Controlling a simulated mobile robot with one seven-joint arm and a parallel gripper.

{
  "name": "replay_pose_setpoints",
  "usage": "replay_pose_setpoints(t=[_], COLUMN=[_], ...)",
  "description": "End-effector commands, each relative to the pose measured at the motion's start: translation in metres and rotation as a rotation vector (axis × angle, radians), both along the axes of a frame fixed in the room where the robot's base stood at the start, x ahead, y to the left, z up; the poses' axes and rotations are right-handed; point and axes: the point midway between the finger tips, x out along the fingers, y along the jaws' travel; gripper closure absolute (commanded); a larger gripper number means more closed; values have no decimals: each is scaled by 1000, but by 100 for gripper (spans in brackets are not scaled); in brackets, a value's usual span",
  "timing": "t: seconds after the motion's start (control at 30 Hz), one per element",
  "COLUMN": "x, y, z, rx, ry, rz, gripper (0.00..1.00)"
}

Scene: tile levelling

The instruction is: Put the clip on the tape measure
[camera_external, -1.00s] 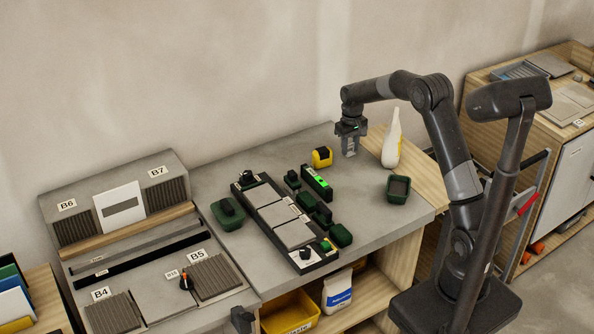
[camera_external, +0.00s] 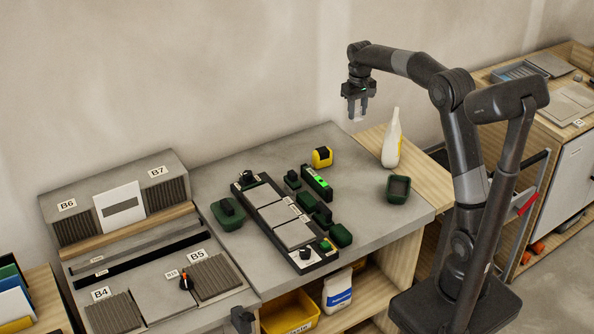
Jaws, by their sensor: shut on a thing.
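The yellow and black tape measure (camera_external: 322,157) stands on the grey workbench top near its back edge. My gripper (camera_external: 358,113) is in the air above the back right of the bench, higher than the tape measure, right of it in the picture and apart from it. It points down and is shut on a small pale grey thing between its fingertips, which I take to be the clip (camera_external: 359,118). The clip is too small and too much covered by the fingers to make out its shape.
A black frame with grey tiles (camera_external: 275,214), a level with a green light (camera_external: 317,182) and several green blocks fill the middle.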

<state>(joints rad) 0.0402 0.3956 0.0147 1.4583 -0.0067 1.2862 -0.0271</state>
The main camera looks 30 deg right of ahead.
Motion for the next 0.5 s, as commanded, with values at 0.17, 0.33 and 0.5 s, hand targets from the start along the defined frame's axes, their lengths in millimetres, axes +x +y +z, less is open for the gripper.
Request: replay_pose_setpoints(t=[0.17,0.33,0.5], x=[4,20,34], y=[23,59,90], z=[-8,-32,-53], rx=[1,1,1], ry=[4,4,3], rz=[1,2,1], gripper=[87,87,87])
